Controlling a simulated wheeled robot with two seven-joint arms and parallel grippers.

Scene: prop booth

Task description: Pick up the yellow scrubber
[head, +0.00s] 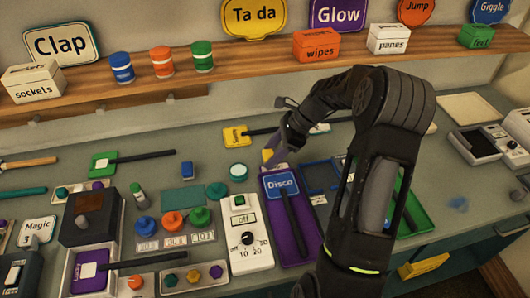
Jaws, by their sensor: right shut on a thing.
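The yellow scrubber (267,156) shows as a small yellow block at the back of the bench, just behind the purple tray. My right gripper (272,159) reaches over from the right and points down to the left. It is shut on the yellow block, and the dark fingers hide part of it. I cannot tell whether the block is clear of the bench top. My left gripper is not in view.
A yellow-headed tool (235,136) with a black handle lies just behind. The purple Disco tray (306,245) and a white dial box (245,238) stand in front. A teal-topped jar (238,171) is close on the left. A wooden shelf (190,82) runs along the back.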

